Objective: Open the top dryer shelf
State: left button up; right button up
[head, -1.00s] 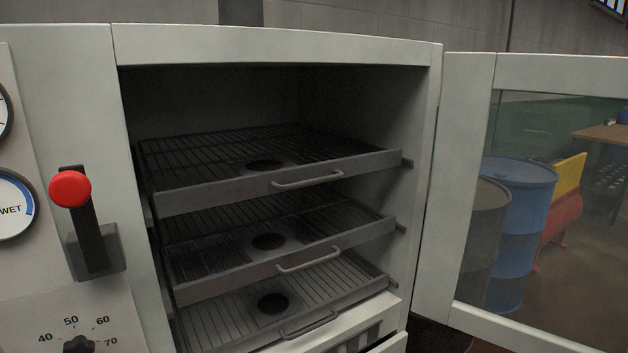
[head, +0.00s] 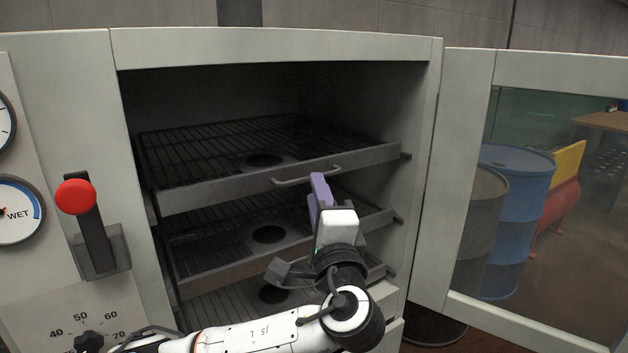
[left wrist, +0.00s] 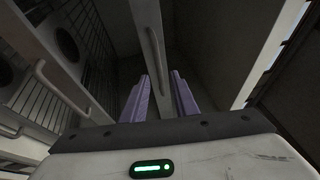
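The top dryer shelf (head: 200,196) is a grey wire rack with a metal front, the highest of three inside the open cabinet. Its bar handle (head: 290,181) is on the front edge. My left gripper (head: 320,183), with purple fingers, is in front of this shelf, its tips at the right part of the handle. In the left wrist view the two fingers (left wrist: 160,98) stand apart, and the handle (left wrist: 154,62) lies in line with the gap between them. I cannot tell whether they touch it. My right gripper is not in view.
The middle shelf (head: 215,278) and bottom shelf (head: 215,308) sit below, partly behind my left arm. The glass door (head: 465,180) stands open at the right. A red-knobbed lever (head: 95,235) is on the left panel. Drums (head: 515,220) show through the door glass.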

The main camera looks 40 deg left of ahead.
pick_arm(q)
jog(key=shift+x, duration=2.05)
jog(key=shift+d, duration=0.1)
grip_shut()
jog(key=shift+f, duration=0.1)
